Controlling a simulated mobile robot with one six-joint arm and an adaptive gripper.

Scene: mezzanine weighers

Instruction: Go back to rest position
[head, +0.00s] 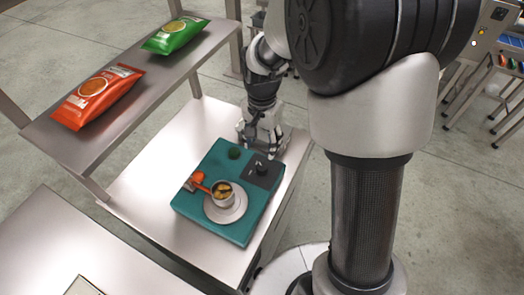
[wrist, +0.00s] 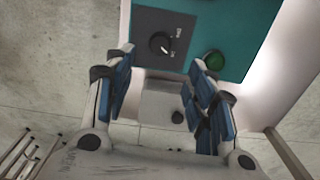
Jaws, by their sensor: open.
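My gripper (head: 262,138) is open and empty in the head view, at the far edge of a teal scale (head: 232,232). In the wrist view my gripper's blue-padded fingers (wrist: 162,95) stand apart, with nothing between them. The scale's dark panel with a black knob (head: 262,168) is just in front of the gripper; the knob also shows in the wrist view (wrist: 161,43). A green button (head: 234,152) sits beside the panel. A cup with brown contents (head: 222,194) stands on a round plate (head: 238,212) on the scale, next to an orange-red object (head: 197,179).
The scale stands on a steel table (head: 150,195). A raised shelf (head: 75,150) at the left holds an orange bag (head: 97,95) and a green bag (head: 174,35). Another steel surface (head: 50,240) is at the lower left. Racks (head: 500,75) stand at the far right.

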